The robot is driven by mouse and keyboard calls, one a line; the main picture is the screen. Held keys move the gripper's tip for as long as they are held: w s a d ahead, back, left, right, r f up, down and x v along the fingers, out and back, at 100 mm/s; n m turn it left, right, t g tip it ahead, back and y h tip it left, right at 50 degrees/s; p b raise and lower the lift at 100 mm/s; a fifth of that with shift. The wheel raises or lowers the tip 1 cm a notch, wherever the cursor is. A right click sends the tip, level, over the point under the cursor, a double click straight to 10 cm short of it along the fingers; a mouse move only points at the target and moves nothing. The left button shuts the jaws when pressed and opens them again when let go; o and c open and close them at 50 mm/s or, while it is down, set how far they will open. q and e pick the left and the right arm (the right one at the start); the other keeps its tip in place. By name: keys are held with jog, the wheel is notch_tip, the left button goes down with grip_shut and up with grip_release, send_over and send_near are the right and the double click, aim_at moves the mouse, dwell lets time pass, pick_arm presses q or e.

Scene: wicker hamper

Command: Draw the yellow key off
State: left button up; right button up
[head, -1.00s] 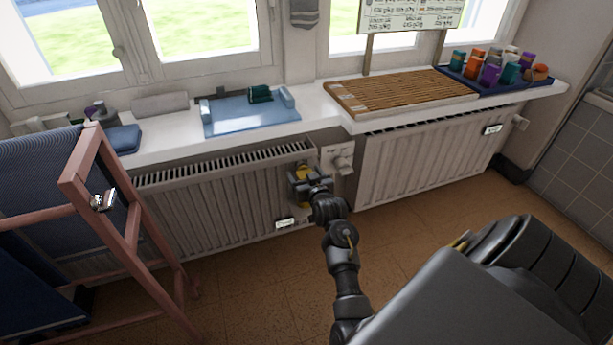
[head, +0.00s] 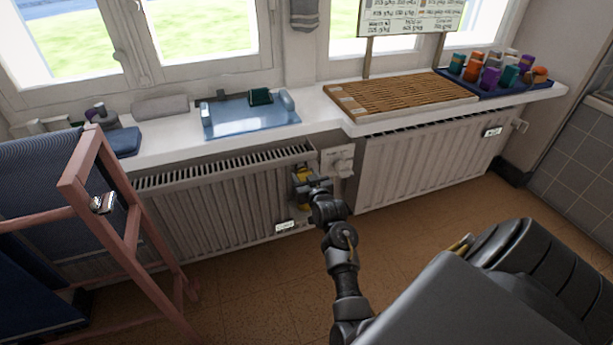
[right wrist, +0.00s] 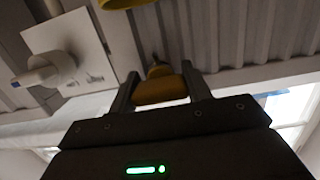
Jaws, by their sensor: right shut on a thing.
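My right gripper (head: 306,184) is in front of the right end of the left radiator. In the right wrist view the gripper (right wrist: 161,86) is shut on a small yellow piece, the yellow key (right wrist: 160,93), with a narrower yellow knob above it. Another yellow part (right wrist: 120,2) shows at the top edge of that view, apart from the jaws and partly cut off. My left gripper is out of view.
The left radiator (head: 215,205) and right radiator (head: 430,165) stand below a white sill (head: 315,122). A white plate with a knob (head: 338,160) is between them, close beside the gripper. A pinkish wooden frame (head: 135,215) stands at the left. The brown floor (head: 240,285) is open.

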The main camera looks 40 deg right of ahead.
jog(key=shift+c, duration=0.5)
jog(key=shift+s+a, duration=0.1)
jog(key=shift+s, duration=0.05)
jog(key=shift+p+v, duration=1.05)
jog(key=shift+v, duration=0.15)
jog(key=shift+s+f, duration=0.1)
jog(key=shift+f, duration=0.1)
jog(key=shift+s+a+p, duration=0.25)
jog(key=shift+s+p, duration=0.35)
jog(key=shift+p, duration=0.05)
notch_tip(320, 180, up, 8)
jog(key=p, duration=0.8)
jog(key=shift+p, duration=0.4)
dwell(0.3)
